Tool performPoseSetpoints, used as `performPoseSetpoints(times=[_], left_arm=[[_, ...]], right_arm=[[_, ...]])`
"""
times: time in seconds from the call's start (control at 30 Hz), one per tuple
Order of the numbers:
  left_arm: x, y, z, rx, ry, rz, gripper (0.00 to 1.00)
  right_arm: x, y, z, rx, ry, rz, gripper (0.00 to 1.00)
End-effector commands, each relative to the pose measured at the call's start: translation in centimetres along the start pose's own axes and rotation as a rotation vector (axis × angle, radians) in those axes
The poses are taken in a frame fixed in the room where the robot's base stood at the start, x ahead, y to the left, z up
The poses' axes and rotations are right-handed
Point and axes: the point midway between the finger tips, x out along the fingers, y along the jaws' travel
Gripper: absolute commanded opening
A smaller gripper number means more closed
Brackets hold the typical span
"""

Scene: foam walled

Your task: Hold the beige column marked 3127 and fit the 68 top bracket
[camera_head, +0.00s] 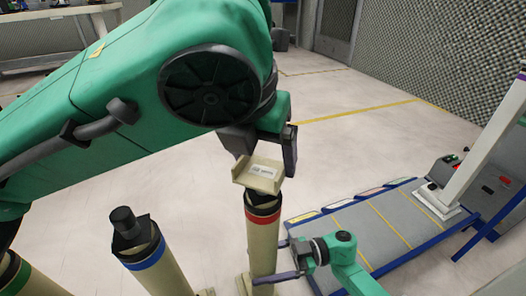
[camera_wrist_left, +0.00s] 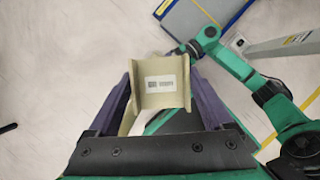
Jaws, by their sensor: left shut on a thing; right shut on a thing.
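The beige top bracket (camera_head: 262,173) is a channel-shaped piece with a white label too small to read. My left gripper (camera_head: 262,150) is shut on it; in the left wrist view the bracket (camera_wrist_left: 160,85) sits between the two dark fingers. The bracket is right over the top of a beige column (camera_head: 262,240) with a red band and dark collar. I cannot tell whether they touch. My right gripper (camera_head: 272,264) is shut around this column lower down. The column stands upright. The number 3127 is not legible, and the bracket hides the column's top end.
A blue-banded column (camera_head: 152,262) with a black top piece stands to the left. A green-banded one (camera_head: 20,275) is at the lower left corner. A low grey-blue platform (camera_head: 375,228) and a white post (camera_head: 485,145) are on the right. The floor behind is clear.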

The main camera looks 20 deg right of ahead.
Motion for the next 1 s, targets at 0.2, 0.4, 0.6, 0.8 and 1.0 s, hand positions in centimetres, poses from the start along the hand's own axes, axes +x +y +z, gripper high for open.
performPoseSetpoints(times=[0.2,0.4,0.6,0.8,1.0], left_arm=[[0.5,0.0,-0.2,-0.001,-0.002,0.001,0.2],[1.0,0.0,-0.4,-0.001,0.0,0.001,0.2],[1.3,0.0,-0.6,-0.001,-0.001,0.001,0.96],[1.3,0.0,-0.6,0.0,0.0,0.001,1.0],[-0.3,0.0,-0.5,-0.002,-0.004,0.001,1.0]], right_arm=[[0.0,0.0,0.0,0.001,-0.001,0.0,0.0],[0.0,0.0,0.0,0.001,-0.001,0.0,0.0],[0.0,0.0,0.0,0.001,-0.001,0.0,0.0],[0.0,0.0,0.0,0.001,0.0,0.0,0.0],[0.0,0.0,0.0,0.001,0.0,0.0,0.0]])
